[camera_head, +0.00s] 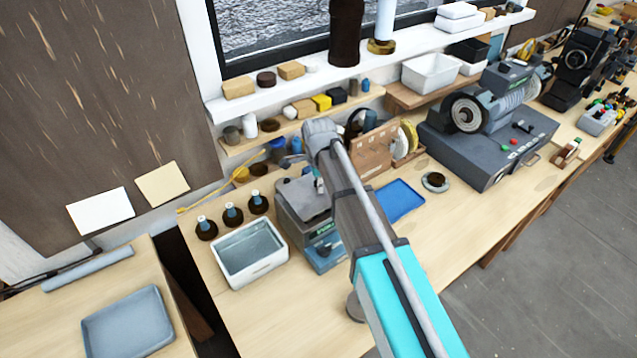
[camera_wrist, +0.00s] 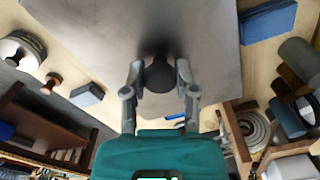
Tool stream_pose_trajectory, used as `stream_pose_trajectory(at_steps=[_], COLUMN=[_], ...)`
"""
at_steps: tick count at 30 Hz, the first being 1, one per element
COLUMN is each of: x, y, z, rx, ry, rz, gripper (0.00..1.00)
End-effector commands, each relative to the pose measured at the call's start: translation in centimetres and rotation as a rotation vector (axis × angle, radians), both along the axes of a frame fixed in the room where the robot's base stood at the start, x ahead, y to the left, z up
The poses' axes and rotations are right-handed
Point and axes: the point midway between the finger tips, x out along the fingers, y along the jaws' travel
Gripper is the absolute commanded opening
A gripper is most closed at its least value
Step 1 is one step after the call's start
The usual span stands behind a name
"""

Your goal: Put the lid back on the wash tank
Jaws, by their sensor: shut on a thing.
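The lid (camera_wrist: 100,30) is a flat grey plate with a dark round knob (camera_wrist: 158,76), filling much of the wrist view. My gripper (camera_wrist: 159,70) is shut on this knob, one finger on each side. In the head view the lid (camera_head: 300,196) shows as a grey plate at the top of the wash tank (camera_head: 322,246), a blue-grey box with a small green mark on its front. My arm covers the right part of both. I cannot tell whether the lid rests on the rim or hangs just above it.
A white basin (camera_head: 249,254) stands close left of the tank, with several dark bottles (camera_head: 231,214) behind it. A blue tray (camera_head: 400,200) and a small round dish (camera_head: 435,181) lie to the right. A wooden stand (camera_head: 375,150) is behind my arm. The front bench is mostly clear.

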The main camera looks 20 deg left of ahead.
Motion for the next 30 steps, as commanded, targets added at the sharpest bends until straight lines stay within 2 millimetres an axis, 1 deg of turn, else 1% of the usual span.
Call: stream_pose_trajectory(at_steps=[1,3,12,30], x=[0.0,0.0,0.0,0.0], y=[0.0,0.0,0.0,0.0], z=[-0.7,-1.1,-2.4,-2.6], rx=[0.0,0.0,0.0,0.0], ry=[0.0,0.0,0.0,0.0], rz=[0.0,0.0,0.0,0.0], gripper=[0.0,0.0,0.0,0.0])
